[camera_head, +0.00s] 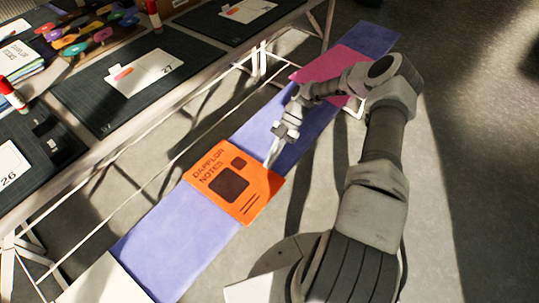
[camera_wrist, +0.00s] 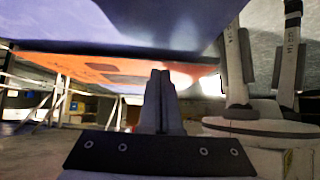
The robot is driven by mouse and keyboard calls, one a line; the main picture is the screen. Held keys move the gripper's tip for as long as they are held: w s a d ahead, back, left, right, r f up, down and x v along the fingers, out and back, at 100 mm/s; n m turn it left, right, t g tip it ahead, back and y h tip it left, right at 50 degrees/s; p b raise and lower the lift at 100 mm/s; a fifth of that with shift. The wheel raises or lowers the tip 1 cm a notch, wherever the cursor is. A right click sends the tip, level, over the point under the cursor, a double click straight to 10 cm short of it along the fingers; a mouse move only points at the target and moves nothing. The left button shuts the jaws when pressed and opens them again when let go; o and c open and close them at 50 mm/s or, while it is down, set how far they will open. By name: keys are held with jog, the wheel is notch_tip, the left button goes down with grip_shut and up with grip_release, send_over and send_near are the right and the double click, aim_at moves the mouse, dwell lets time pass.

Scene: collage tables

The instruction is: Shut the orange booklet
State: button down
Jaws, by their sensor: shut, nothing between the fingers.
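The orange booklet (camera_head: 259,188) lies on a long purple strip (camera_head: 175,235) in the head view. Its printed cover faces up, with dark lettering and dark blocks, and it looks flat. I cannot tell from here whether a gap remains under the cover. My gripper (camera_head: 271,163) is shut and empty, pointing down at the booklet's far right edge. I cannot tell whether the tips touch it. In the wrist view the shut fingers (camera_wrist: 160,75) stand in the middle, with an orange surface (camera_wrist: 85,66) behind and to their left.
A pink item (camera_head: 325,68) lies farther along the strip, behind my arm. A pale panel (camera_head: 105,282) is at the near end. At the left, a table holds dark mats (camera_head: 92,90), cards, red-and-white markers (camera_head: 13,93) and several coloured pieces. Floor shows at the right.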

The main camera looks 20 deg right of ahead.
dwell(0.7)
jog(key=shift+r+p, duration=0.3)
jog(key=shift+r, duration=0.5)
jog(key=p+v, duration=0.3)
jog(key=v, duration=1.4)
jog(key=a+r+m+h, duration=0.4)
jog(key=a+r, duration=0.1)
jog(key=r, duration=0.7)
jog(key=s+a+r+m+t+h, duration=0.35)
jog(key=s+r+m, duration=0.4)
jog(key=r, duration=0.25)
jog(key=s+a+r+m+t+h, duration=0.2)
jog(key=s+a+r+m+t, duration=0.2)
jog(key=s+r+m, duration=0.35)
jog(key=s+a+r+m+t+y, duration=0.1)
jog(key=s+m, duration=0.4)
jog(key=s, duration=0.6)
jog(key=shift+s+a+r+m+t, duration=0.2)
jog(key=shift+s+a+m+t, duration=0.35)
jog(key=shift+t, duration=0.7)
jog(key=shift+w+a+n, duration=0.15)
jog(key=shift+a+n, duration=0.1)
